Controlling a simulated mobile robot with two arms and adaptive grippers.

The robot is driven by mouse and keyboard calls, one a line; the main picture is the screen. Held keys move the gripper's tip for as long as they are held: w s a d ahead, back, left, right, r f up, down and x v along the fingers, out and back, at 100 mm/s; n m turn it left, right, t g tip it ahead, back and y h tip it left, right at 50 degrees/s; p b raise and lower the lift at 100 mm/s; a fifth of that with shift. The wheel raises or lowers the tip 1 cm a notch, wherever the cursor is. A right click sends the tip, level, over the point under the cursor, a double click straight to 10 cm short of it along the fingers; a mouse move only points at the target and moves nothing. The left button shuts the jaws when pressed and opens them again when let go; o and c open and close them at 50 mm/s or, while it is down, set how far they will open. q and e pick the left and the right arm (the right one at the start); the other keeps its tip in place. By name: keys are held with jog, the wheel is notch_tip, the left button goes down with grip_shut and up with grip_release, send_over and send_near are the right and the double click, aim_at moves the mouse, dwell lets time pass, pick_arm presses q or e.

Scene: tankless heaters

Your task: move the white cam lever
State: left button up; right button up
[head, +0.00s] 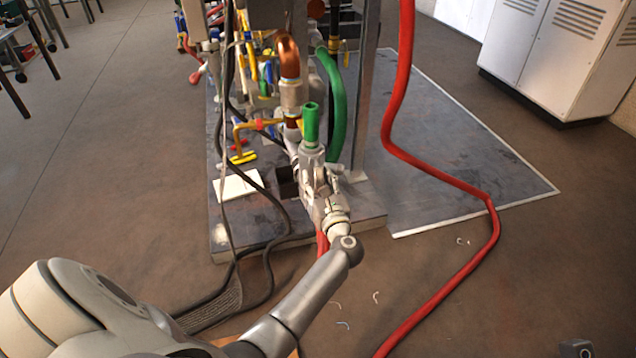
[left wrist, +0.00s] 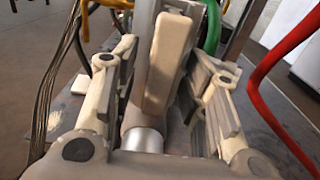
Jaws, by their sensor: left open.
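The white cam lever (left wrist: 168,62) shows in the left wrist view as a pale, flat, upright bar in front of a grey pipe fitting. My left gripper (head: 316,180) is open at the lower end of the pipework in the head view. In the left wrist view its two fingers stand on either side of the lever, with a visible gap on the right; whether the left finger touches it I cannot tell. In the head view I cannot make the lever out apart from the gripper and fitting.
A green hose (head: 336,95) and copper elbow (head: 288,55) rise close behind the gripper. Black cables (head: 238,170) hang to its left. A red hose (head: 392,110) curves down on the right. White cabinets (head: 556,55) stand at the far right. Open floor lies to the left.

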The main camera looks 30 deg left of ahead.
pick_arm(q)
jog(key=shift+w+a, duration=0.15)
grip_shut()
dwell(0.5)
